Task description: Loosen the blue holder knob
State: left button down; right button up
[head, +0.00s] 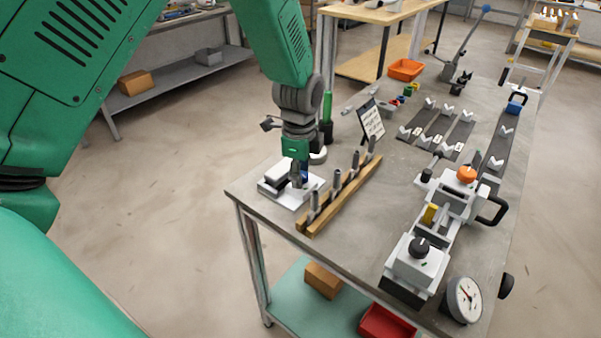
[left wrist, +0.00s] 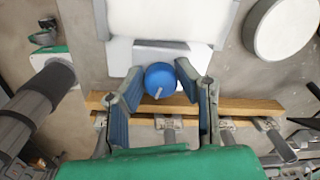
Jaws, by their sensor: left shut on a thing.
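The blue holder knob (left wrist: 160,79) is round with a pale mark on its face. It stands at the front of a white holder (left wrist: 165,50). My left gripper (left wrist: 161,77) has a finger on each side of the knob, shut on it near the fingertips. In the head view my left gripper (head: 299,182) points down at the white holder (head: 279,194) on the bench's near left corner. There the gripper mostly hides the knob. My right gripper is in neither view.
A wooden rack (head: 345,196) with several upright metal pins stands close to the right of the holder. A small sign (head: 372,121) and a green-topped cylinder (head: 327,108) stand behind. A clamp fixture with an orange knob (head: 467,174) and a dial gauge (head: 465,299) are farther right.

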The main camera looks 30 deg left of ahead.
aim_at(304, 175)
pick_arm(q)
jog(key=shift+w+r+n+p, duration=0.2)
jog(key=shift+n+p, duration=0.85)
jog(key=shift+n, duration=0.35)
jog(key=shift+w+r+n+p, duration=0.1)
jog(key=shift+w+n+p, duration=0.05)
jog(key=shift+n+p, duration=1.1)
dwell(1.8)
jog(key=c, duration=1.3)
grip_release()
jog(key=shift+o, duration=0.5)
jog(key=shift+s+d+f, duration=0.1)
jog(key=shift+s+d, duration=0.05)
jog(key=shift+s, duration=0.15)
jog(key=shift+s+d, duration=0.1)
notch_tip(304, 175, up, 7)
jog(key=shift+f, duration=0.1)
jog(key=shift+d+r, duration=0.2)
jog(key=shift+r, duration=0.5)
